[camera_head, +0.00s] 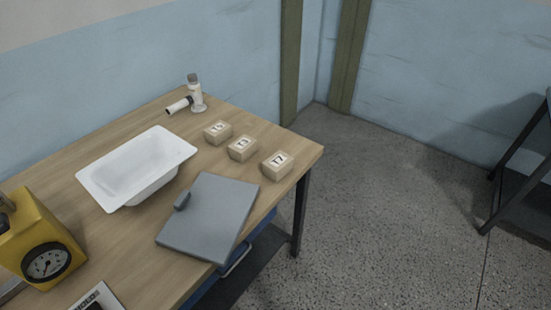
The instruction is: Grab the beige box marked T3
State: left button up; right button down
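Three small beige boxes stand in a row along the far right side of the wooden table (118,240). Each has a white label with dark marks on top. The middle box (242,150) has a label that looks like 13 or T3; the print is too small to be sure. The left box (217,134) has a label I cannot read surely. The right box (277,167), nearest the table corner, has a label that looks like 17 or T7. The boxes stand apart from each other. Neither of my grippers is in view.
A white tub shell (138,165) lies left of the boxes. A grey flat panel (209,217) with a handle lies in front of them. A white cylindrical device (195,92) stands behind. A yellow gauge box (40,238) is at the left. Open floor lies to the right.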

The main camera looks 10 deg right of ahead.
aim_at(242, 149)
jog(key=u, duration=0.4)
jog(key=i+l+u, duration=0.1)
jog(key=u, duration=0.3)
jog(key=l+u, duration=0.25)
jog(key=u, duration=0.15)
jog(key=l+u, duration=0.2)
jog(key=u, duration=0.2)
jog(key=l+u, duration=0.25)
jog(key=u, duration=0.15)
jog(key=l+u, duration=0.1)
jog(key=l, duration=0.3)
jog(key=k+l+u, duration=0.15)
jog(key=l, duration=0.25)
jog(key=l+u, duration=0.1)
jog(key=l, duration=0.25)
jog(key=k+l+u, duration=0.15)
jog(key=l, duration=0.25)
jog(key=l+u, duration=0.1)
jog(key=l, duration=0.25)
jog(key=k+l+u, duration=0.15)
jog(key=l, duration=0.2)
jog(key=k+l, duration=0.15)
jog(key=l, duration=0.25)
jog(key=k+l, duration=0.2)
jog(key=l, duration=0.15)
jog(key=i+j, duration=0.15)
jog(key=j, duration=0.15)
jog(key=i+j, duration=0.2)
jog(key=j, duration=0.1)
